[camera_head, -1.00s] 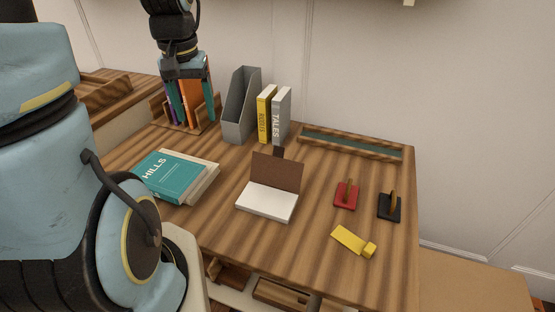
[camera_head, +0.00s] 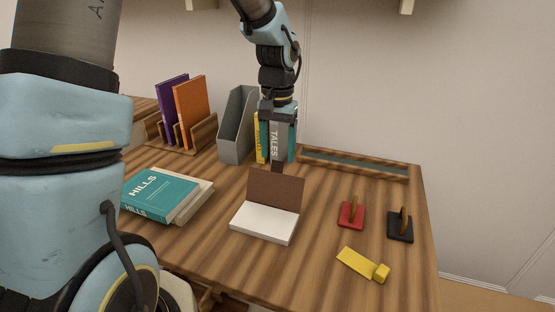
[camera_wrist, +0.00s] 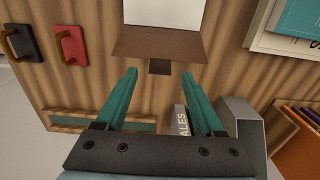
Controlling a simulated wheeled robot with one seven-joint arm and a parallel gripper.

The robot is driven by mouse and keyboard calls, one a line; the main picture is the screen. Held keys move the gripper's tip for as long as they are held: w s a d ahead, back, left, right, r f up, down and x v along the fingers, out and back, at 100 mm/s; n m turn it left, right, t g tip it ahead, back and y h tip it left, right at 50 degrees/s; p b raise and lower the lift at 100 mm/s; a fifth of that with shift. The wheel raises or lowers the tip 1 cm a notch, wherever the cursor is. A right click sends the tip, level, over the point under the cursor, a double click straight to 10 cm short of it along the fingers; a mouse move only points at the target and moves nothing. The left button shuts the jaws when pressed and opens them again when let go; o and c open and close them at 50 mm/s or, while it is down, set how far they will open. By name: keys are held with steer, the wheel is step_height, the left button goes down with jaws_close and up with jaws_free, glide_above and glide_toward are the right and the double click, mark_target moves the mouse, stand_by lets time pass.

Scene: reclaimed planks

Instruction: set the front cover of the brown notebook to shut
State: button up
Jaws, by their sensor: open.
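The brown notebook lies on the plank desk with white pages (camera_head: 264,222) facing up. Its brown front cover (camera_head: 275,190) stands raised at the far edge of the pages, tilted back. In the wrist view the cover (camera_wrist: 160,44) shows above the fingertips, with a small dark piece (camera_wrist: 160,66) behind it. My gripper (camera_head: 276,160) is open and empty, pointing down behind the cover, in front of the grey book.
A grey TALES book (camera_head: 274,142), yellow book (camera_head: 260,137) and grey file holder (camera_head: 237,125) stand behind. Teal HILLS book (camera_head: 160,193) lies left. Red (camera_head: 351,216) and black (camera_head: 400,227) handled blocks and a yellow object (camera_head: 362,264) lie right. A shallow tray (camera_head: 355,172) is at the back.

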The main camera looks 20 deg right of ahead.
mark_target(277, 164)
steer(key=shift+f, duration=1.6)
jaws_close()
